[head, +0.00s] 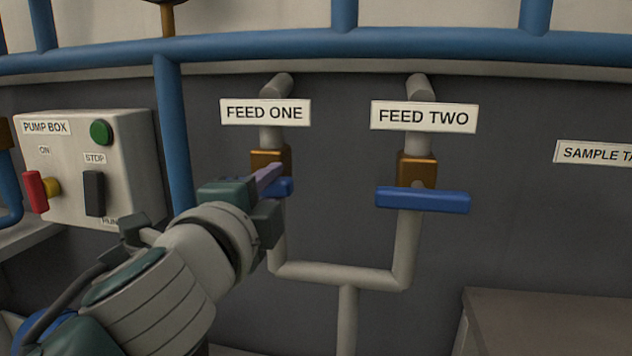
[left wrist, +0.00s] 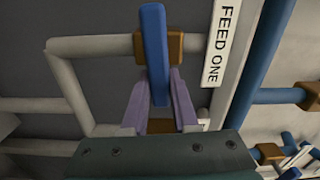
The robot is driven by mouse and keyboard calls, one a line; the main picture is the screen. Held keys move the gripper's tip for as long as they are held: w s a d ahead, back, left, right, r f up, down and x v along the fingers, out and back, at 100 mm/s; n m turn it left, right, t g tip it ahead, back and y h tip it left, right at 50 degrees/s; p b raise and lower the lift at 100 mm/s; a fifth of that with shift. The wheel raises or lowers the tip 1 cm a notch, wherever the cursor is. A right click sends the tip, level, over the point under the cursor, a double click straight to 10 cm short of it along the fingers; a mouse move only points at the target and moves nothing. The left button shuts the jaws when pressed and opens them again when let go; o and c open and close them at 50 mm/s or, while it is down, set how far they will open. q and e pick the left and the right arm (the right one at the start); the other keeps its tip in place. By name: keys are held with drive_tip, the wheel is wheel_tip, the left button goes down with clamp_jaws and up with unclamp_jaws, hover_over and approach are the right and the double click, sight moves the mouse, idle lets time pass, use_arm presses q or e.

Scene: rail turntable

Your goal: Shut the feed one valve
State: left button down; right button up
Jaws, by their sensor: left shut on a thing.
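The feed one valve has a brass body (head: 270,161) on a grey pipe under the FEED ONE sign (head: 265,112). Its blue handle (head: 285,187) is mostly hidden behind my left gripper (head: 270,180) in the head view. In the left wrist view the blue handle (left wrist: 153,45) lies across the pipe, with its near end between the purple fingers of my left gripper (left wrist: 159,88). My left gripper is shut on this handle. My right gripper is not in view.
The feed two valve handle (head: 423,200) lies crosswise to its pipe, just right of feed one. A pump box (head: 85,170) with a red lever and black switch stands at left. A blue rail (head: 300,43) runs above, with a blue post (head: 173,130) near my arm.

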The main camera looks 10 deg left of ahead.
use_arm(q)
drive_tip(key=shift+f+m, duration=0.15)
drive_tip(key=shift+m, duration=0.45)
drive_tip(key=c, duration=0.7)
unclamp_jaws()
drive_tip(key=shift+s, duration=0.5)
drive_tip(key=s, duration=0.9)
drive_tip(key=shift+a, duration=0.15)
